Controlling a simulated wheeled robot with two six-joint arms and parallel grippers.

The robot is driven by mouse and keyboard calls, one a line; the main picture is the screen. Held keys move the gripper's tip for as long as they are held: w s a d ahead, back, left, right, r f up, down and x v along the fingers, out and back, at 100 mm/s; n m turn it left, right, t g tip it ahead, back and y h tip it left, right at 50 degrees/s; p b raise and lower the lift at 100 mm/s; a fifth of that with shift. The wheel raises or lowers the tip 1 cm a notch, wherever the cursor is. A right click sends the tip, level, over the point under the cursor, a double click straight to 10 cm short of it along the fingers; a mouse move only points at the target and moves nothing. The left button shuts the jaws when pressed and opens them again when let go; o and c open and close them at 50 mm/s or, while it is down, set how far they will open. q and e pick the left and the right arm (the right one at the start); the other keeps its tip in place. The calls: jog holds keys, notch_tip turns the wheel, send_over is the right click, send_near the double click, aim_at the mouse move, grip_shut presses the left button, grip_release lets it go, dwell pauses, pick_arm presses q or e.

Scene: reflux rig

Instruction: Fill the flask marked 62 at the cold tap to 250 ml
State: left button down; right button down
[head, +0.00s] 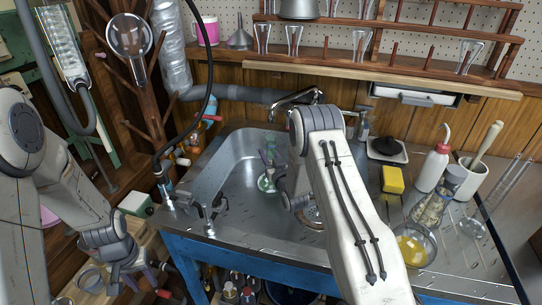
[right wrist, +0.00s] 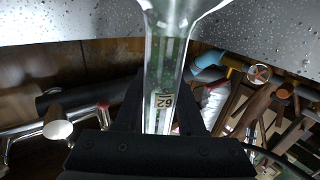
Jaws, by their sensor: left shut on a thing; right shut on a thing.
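The flask marked 62 (right wrist: 163,100) is clear glass and shows close up in the right wrist view. Its neck stands between the dark fingers of my right gripper (right wrist: 160,120), which is shut on it. In the head view my right forearm covers most of that gripper. A greenish glass shape (head: 268,178), probably this flask, shows in the sink (head: 232,160), left of my arm. A chrome spout (head: 294,97) reaches over the back of the sink. I cannot read the water level. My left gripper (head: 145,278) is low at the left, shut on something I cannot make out.
A wooden peg stand (head: 140,95) and a black hose flank the left.

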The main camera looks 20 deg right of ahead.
pick_arm(q)
jog(key=shift+f, duration=0.25)
pick_arm(e)
jog(key=shift+f, duration=0.2)
jog(key=shift+c, duration=2.1)
grip_release()
